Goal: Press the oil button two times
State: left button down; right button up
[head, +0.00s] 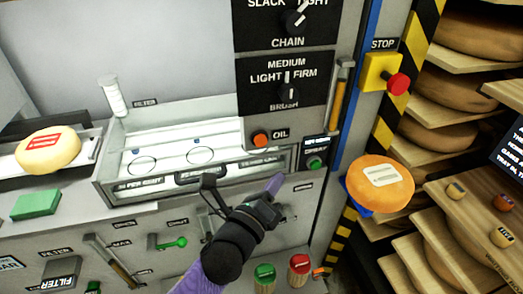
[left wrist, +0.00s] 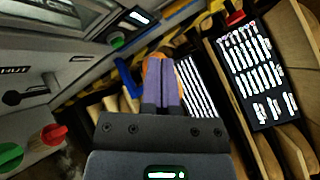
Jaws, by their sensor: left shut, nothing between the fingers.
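The oil button (head: 260,138) is an orange round button on the grey panel, just left of the "OIL" label (head: 281,134) in the head view. My left gripper (head: 277,182) is below it and slightly right, its purple fingers shut and empty, apart from the button in the picture. In the left wrist view the gripper's closed fingers (left wrist: 160,84) point toward an orange cheese wheel in the background. The oil button cannot be made out in that view. My right gripper is not in view.
A small green button (head: 315,162) sits right of the tray (head: 110,188). A red stop button (head: 398,84) is on a yellow box at upper right. An orange cheese wheel (head: 380,184) lies right of the panel. Chain and brush dials (head: 287,90) are above the oil button.

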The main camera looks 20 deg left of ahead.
aim_at(267, 140)
pick_arm(q)
jog(key=shift+w+a+b, duration=0.25)
jog(key=shift+w+a, duration=0.6)
jog(key=shift+w, duration=0.4)
jog(key=shift+w+a+b, duration=0.25)
jog(key=shift+w+a, duration=0.55)
jog(key=shift+w, duration=0.4)
jog(key=shift+w+a+b, duration=0.25)
jog(key=shift+w+a, duration=0.6)
jog(key=shift+w, duration=0.4)
jog(key=shift+w+a, duration=0.2)
jog(key=shift+w, duration=0.1)
jog(key=shift+w+a, duration=0.25)
jog(key=shift+w, duration=0.1)
jog(key=shift+r, duration=0.1)
jog(key=shift+s+d, duration=0.45)
jog(key=shift+s, duration=0.25)
